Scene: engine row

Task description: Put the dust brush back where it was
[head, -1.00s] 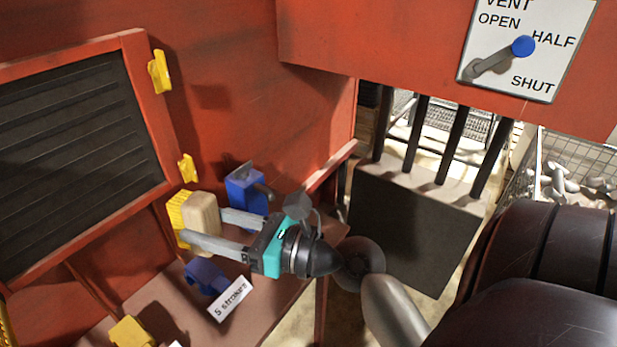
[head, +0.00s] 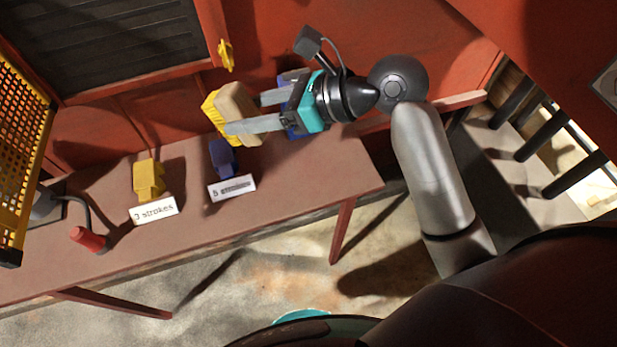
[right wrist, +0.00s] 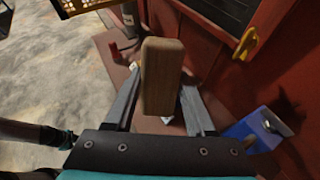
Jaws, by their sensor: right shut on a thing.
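The dust brush (head: 238,108) has a pale wooden block and yellow bristles. My right gripper (head: 246,112) is shut on its wooden block and holds it above the table, near the red back wall. In the right wrist view the block (right wrist: 162,78) stands between the two fingers, and the bristles are hidden there. My left gripper is not in view.
The brown table (head: 280,185) bears a yellow piece (head: 148,180) with a "3 strokes" card, a small blue piece (head: 222,157) with a card, and a red-handled thing (head: 90,239). A blue box (right wrist: 256,128) is close to my right gripper. A yellow perforated panel (head: 22,140) stands left.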

